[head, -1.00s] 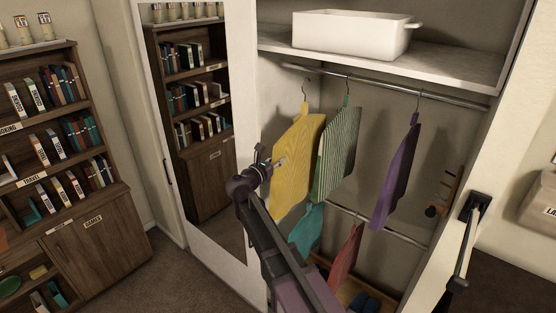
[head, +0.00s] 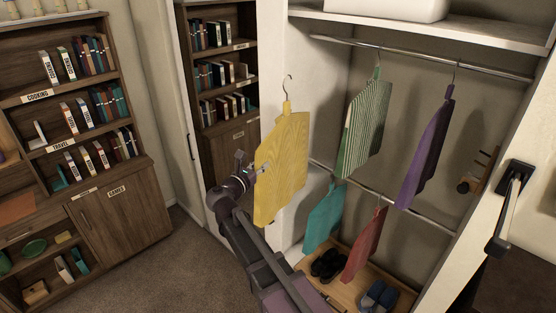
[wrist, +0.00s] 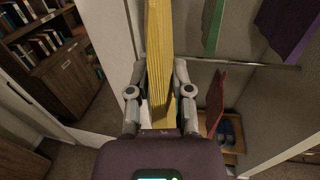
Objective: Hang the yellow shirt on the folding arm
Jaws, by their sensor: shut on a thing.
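The yellow shirt (head: 284,168) is on a yellow hanger, its metal hook free in the air left of the upper rail's visible end. My gripper (head: 257,172) is shut on the shirt's left edge at mid-height. In the wrist view, the shirt (wrist: 158,60) stands edge-on between the two fingers (wrist: 159,98). A black plate with a grey bar (head: 507,215), which looks like the folding arm, is on the white panel at right. The bar slants down and is bare.
The upper rail (head: 425,58) carries a green striped shirt (head: 365,128) and a purple one (head: 424,150). Teal (head: 323,218) and red (head: 365,245) garments hang on the lower rail, above shoes. A wooden peg piece (head: 478,172) is on the right wall. Bookshelves stand left.

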